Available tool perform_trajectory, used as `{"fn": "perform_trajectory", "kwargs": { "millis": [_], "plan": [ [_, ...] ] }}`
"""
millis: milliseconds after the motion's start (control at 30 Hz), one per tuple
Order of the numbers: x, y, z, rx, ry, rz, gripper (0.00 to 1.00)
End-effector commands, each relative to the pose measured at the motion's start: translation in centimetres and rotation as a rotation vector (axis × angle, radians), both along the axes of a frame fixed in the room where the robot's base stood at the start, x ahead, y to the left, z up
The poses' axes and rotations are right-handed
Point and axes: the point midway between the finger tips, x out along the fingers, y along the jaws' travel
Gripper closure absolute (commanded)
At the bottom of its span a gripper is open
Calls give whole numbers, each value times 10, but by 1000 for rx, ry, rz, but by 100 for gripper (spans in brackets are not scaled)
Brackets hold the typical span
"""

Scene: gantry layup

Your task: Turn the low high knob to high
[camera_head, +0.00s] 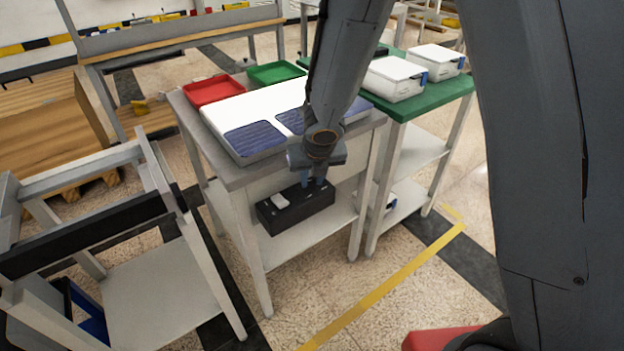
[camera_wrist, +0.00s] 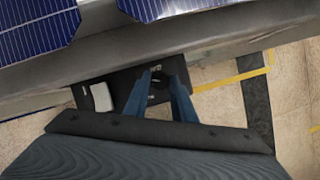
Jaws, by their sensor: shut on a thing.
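A black control box (camera_head: 290,209) sits on the lower shelf of the grey table, under the tabletop's front edge. It carries a white rocker or switch (camera_head: 280,201) on its left part, which also shows in the wrist view (camera_wrist: 101,97). My gripper (camera_head: 318,184) points down at the right part of the box's top. In the wrist view its two blue fingers (camera_wrist: 167,84) are closed around a small dark round knob (camera_wrist: 158,77). The fingers partly cover the knob, and I cannot read its setting or the labels.
The grey tabletop (camera_head: 232,181) overhangs close to my wrist, with blue solar panels (camera_head: 254,138) on a white board, and a red tray (camera_head: 213,90) and a green tray (camera_head: 275,72). A green-topped table (camera_head: 418,101) with white boxes stands right. Open floor lies in front.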

Motion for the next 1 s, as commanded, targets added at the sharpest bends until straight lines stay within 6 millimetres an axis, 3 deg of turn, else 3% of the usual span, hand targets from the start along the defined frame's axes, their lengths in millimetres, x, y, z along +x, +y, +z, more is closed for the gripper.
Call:
{"fn": "perform_trajectory", "kwargs": {
  "millis": [500, 1000],
  "plan": [
    [0, 3, -1, -1, 1, -278, 99],
    [-1, 3, -1, 0, 1, -340, 99]
  ]
}}
